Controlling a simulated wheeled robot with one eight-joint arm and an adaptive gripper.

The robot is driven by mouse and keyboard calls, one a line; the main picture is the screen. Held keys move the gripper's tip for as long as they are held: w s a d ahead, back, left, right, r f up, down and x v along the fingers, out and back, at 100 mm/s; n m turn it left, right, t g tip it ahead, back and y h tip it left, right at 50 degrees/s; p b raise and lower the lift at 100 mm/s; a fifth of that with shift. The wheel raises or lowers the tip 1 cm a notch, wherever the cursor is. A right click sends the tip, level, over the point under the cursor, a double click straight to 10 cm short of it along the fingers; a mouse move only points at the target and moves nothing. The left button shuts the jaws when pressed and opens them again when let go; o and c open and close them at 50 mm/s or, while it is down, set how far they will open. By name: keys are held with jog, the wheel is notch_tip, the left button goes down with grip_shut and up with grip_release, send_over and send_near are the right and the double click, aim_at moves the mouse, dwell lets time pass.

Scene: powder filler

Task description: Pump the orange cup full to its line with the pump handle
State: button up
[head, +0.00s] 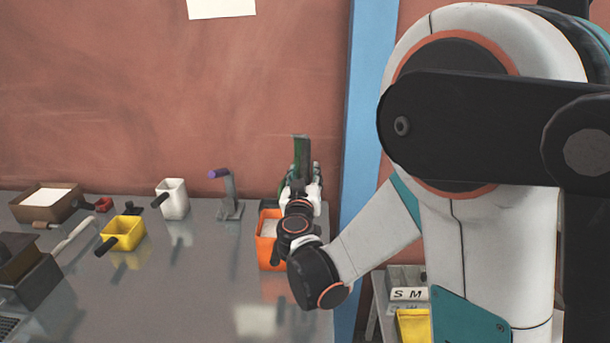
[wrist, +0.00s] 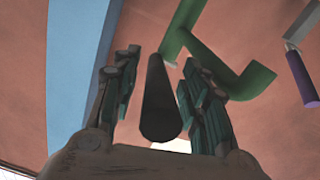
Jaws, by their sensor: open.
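The orange cup (head: 268,258) stands at the right end of the metal table, with pale material visible inside; my arm covers its right side, and its fill line cannot be made out. A green pump (head: 303,155) stands behind it, mostly hidden by my gripper (head: 301,178). The handle lies between the fingers with gaps on both sides. The green pump body (wrist: 245,82) shows behind the right finger.
A grey stand with a purple handle (head: 219,173) is left of the pump; it shows in the wrist view too (wrist: 301,76). A white cup (head: 173,200), a yellow cup (head: 123,233) and a brown powder box (head: 45,212) stand farther left. A blue post (head: 366,110) is close on the right.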

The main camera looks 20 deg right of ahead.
aim_at(306, 165)
jog(key=shift+x, duration=1.1)
grip_shut()
jog(key=r+g+p, duration=0.1)
jog(key=p, duration=0.1)
jog(key=r+g+p, duration=0.1)
jog(key=r+p, duration=0.1)
jog(key=r+y+p, duration=0.1)
jog(key=r+p, duration=0.1)
jog(key=shift+s+a+g+p, duration=0.1)
jog(key=shift+s+g+p, duration=0.2)
jog(key=shift+g+p, duration=0.1)
notch_tip(306, 165, up, 3)
jog(key=g+p, duration=0.1)
jog(key=p, duration=0.1)
jog(key=g+p, duration=0.1)
jog(key=p, duration=0.1)
jog(key=shift+w+f+y, duration=0.15)
jog(key=shift+y, duration=0.25)
jog(key=shift+w+r+g+p, duration=0.2)
jog(key=shift+r+g+p, duration=0.4)
jog(key=shift+p, duration=0.35)
grip_release()
